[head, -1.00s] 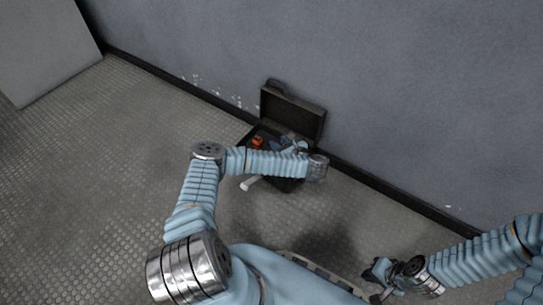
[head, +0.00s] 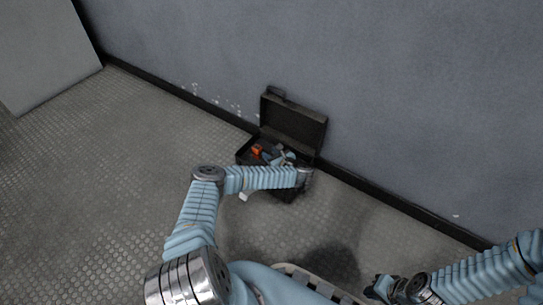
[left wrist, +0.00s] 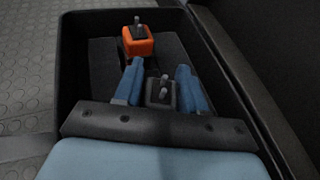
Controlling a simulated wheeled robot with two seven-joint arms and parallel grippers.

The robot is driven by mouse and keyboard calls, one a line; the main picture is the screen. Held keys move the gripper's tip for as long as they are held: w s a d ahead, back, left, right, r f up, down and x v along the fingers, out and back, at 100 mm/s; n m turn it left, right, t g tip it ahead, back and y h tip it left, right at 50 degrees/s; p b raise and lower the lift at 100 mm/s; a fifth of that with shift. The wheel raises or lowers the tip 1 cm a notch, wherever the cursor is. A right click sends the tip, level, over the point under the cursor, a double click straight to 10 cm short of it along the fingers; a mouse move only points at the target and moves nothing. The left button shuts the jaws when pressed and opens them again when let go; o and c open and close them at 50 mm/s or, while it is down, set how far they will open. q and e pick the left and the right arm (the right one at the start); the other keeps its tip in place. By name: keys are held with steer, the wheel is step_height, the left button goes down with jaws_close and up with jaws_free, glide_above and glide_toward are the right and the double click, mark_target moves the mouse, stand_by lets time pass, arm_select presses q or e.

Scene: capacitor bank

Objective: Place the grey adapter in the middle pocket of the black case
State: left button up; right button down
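The black case (head: 292,121) stands open on the floor against the wall, its lid up. The left wrist view looks down into it, past its rim (left wrist: 68,60). The grey adapter (left wrist: 161,94), with small prongs on top, shows there between the two blue fingers of my left gripper (left wrist: 160,66). The fingers are spread on either side of it, with narrow dark gaps and no clear contact. In the head view my left forearm partly covers the case. The middle pocket cannot be made out clearly. My right gripper (head: 378,288) is at the lower right, away from the case; its fingers are unclear.
An orange adapter (left wrist: 137,42) lies in the case beyond my left fingertips; it also shows in the head view (head: 257,150). The grey wall (head: 420,100) rises close behind the case. The textured floor (head: 90,180) to the left is clear.

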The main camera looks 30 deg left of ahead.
arm_select(q)
steer(key=o, duration=0.5)
steer(key=shift+f, duration=0.15)
steer(key=p+v, duration=0.2)
steer(key=v, duration=0.4)
steer(key=p+v, duration=0.2)
steer(key=v, duration=0.4)
steer(key=shift+w+r, duration=0.15)
steer(key=shift+r, duration=0.1)
steer(key=d+r+m+t+h, duration=0.2)
steer(key=d+m+t+h, duration=0.4)
steer(key=d+m+h, duration=1.15)
steer(key=s+a+f+m+g+y, duration=0.1)
steer(key=s+m+g, duration=1)
steer(key=s+m, duration=1.4)
steer(key=a+m, duration=0.1)
steer(key=m, duration=0.3)
steer(key=shift+s+f, duration=0.15)
steer(key=shift+s, duration=0.25)
